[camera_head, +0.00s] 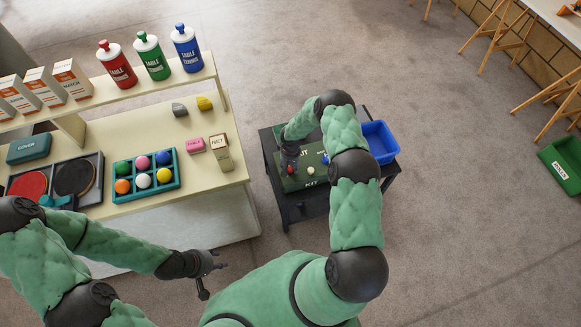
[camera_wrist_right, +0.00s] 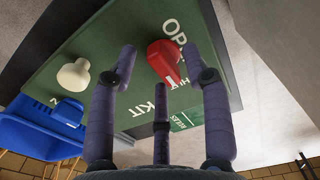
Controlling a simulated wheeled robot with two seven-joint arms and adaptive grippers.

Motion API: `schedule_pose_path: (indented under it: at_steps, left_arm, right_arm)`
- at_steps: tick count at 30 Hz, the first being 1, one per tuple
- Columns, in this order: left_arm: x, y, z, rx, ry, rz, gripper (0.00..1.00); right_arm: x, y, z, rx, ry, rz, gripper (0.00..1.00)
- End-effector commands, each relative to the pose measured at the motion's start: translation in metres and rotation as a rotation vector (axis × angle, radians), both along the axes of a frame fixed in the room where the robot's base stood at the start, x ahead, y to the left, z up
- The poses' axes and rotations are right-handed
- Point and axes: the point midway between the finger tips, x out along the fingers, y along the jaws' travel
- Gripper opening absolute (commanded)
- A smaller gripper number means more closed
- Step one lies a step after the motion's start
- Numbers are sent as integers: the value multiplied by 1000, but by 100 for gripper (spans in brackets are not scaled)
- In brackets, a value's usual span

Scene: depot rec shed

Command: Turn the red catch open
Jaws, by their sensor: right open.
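The red catch (camera_wrist_right: 163,60) is on the green lid of the kit box (camera_wrist_right: 120,30) in the right wrist view. Its white mark is at its lower end, near partly hidden lettering, and letters starting "OP" are beside its upper end. My right gripper (camera_wrist_right: 160,65) is open, its fingers spread around the catch with no clear grip on it. In the head view, my right gripper (camera_head: 290,160) is over the left part of the green box. My left gripper (camera_head: 212,275) looks open and empty, right of the cream table's front edge.
A pale knob (camera_wrist_right: 73,74) sits on the lid beside the catch. A blue bin (camera_head: 379,143) is right of the box on the dark cart (camera_head: 300,212). The cream table (camera_head: 110,130) holds a ball tray (camera_head: 121,168) and bottles.

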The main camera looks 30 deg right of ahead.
Motion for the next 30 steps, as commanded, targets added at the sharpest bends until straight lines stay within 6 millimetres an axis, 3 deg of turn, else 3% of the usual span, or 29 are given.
schedule_pose_path:
  at_steps: [11, 16, 30]
  left_arm:
    - [0, 0, -1, 0, 0, 0, 40]
    - [0, 0, -1, 0, 0, 0, 40]
    - [0, 0, -8, 0, 0, 0, 40]
  right_arm:
    - [0, 0, -5, 0, -1, 0, 49]
    - [0, 0, -5, 0, -1, 0, 1]
    - [1, 0, -6, 0, -1, 64, 0]
